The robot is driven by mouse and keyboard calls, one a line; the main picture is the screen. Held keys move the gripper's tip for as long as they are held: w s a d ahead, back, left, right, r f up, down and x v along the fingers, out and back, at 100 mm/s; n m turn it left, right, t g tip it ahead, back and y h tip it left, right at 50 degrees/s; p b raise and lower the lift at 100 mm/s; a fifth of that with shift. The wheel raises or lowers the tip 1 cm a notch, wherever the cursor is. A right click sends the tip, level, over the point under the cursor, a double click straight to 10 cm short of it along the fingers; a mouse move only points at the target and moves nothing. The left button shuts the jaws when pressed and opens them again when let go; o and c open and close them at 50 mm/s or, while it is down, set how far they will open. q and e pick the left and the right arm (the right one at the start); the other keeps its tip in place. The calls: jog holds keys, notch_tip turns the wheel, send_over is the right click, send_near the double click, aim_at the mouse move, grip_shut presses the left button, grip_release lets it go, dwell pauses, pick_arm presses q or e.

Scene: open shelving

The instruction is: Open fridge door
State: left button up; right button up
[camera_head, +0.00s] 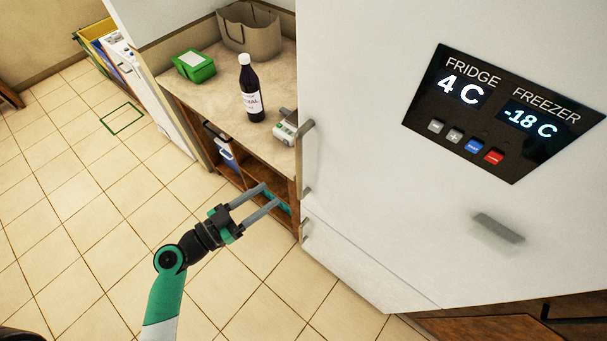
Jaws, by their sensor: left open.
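The white fridge (400,200) fills the right side of the view, and its door looks shut. A dark display panel (503,113) on it reads FRIDGE 4 C and FREEZER -18 C. A grey upright door handle (307,160) runs along the door's left edge. A smaller lower handle (305,231) sits below it by the seam of the lower door. My left gripper (270,194) is open and empty, a little left of the door handle in the picture, with its two fingers pointing towards it. The fingers appear apart from the handle. My right gripper is not in view.
A shelf unit (205,85) stands left of the fridge. Tiled floor (90,220) is clear at the left and front.

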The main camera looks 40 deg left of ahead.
aim_at(299, 169)
pick_arm(q)
jog(key=w+p, duration=0.2)
jog(key=w, duration=1)
jog(key=shift+d+r, duration=0.1)
jog(key=shift+c, duration=0.3)
jog(key=shift+s, duration=0.1)
grip_shut()
dwell(0.6)
